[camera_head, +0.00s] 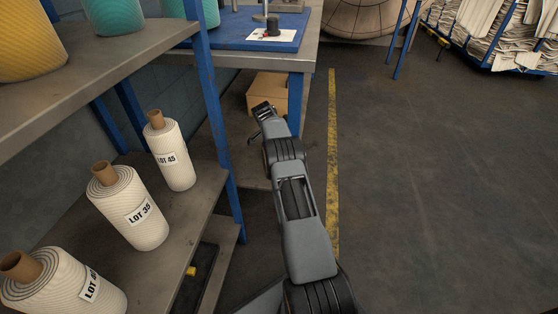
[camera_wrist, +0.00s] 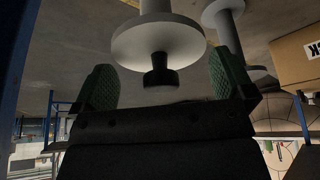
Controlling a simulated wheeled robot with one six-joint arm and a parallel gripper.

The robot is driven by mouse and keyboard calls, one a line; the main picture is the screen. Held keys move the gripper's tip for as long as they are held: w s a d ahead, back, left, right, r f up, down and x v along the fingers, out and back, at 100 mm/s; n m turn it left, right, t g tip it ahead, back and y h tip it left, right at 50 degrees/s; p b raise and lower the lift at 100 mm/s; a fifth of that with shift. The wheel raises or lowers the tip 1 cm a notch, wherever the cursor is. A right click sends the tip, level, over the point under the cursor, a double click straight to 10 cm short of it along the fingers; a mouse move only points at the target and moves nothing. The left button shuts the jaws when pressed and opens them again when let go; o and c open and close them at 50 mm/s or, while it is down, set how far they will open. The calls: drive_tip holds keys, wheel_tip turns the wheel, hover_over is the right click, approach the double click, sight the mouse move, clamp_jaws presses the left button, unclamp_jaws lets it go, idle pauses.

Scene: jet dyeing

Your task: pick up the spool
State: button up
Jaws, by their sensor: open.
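My gripper (camera_wrist: 163,80) is open, with a green textured pad on each finger. In the wrist view a pale grey flanged spool (camera_wrist: 158,38) with a black knob at its near end lies ahead, lined up between the fingers. No finger visibly touches it; I cannot tell how deep it sits between them. A second pale flanged spool (camera_wrist: 230,35) stands to its right. In the head view my gripper (camera_head: 263,108) is low by the blue-topped table, beside a cardboard box; the flanged spools cannot be made out there.
The cardboard box (camera_head: 268,93) also shows at the right of the wrist view (camera_wrist: 296,58). White wound rolls marked LOT 45 (camera_head: 172,160) and LOT 35 (camera_head: 132,210) stand on a left shelf. A blue post (camera_head: 219,130) stands left of my arm.

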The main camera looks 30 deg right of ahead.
drive_tip(key=shift+d+f, duration=0.15)
drive_tip(key=shift+f, duration=0.3)
drive_tip(key=shift+c, duration=0.4)
drive_tip(key=c, duration=0.7)
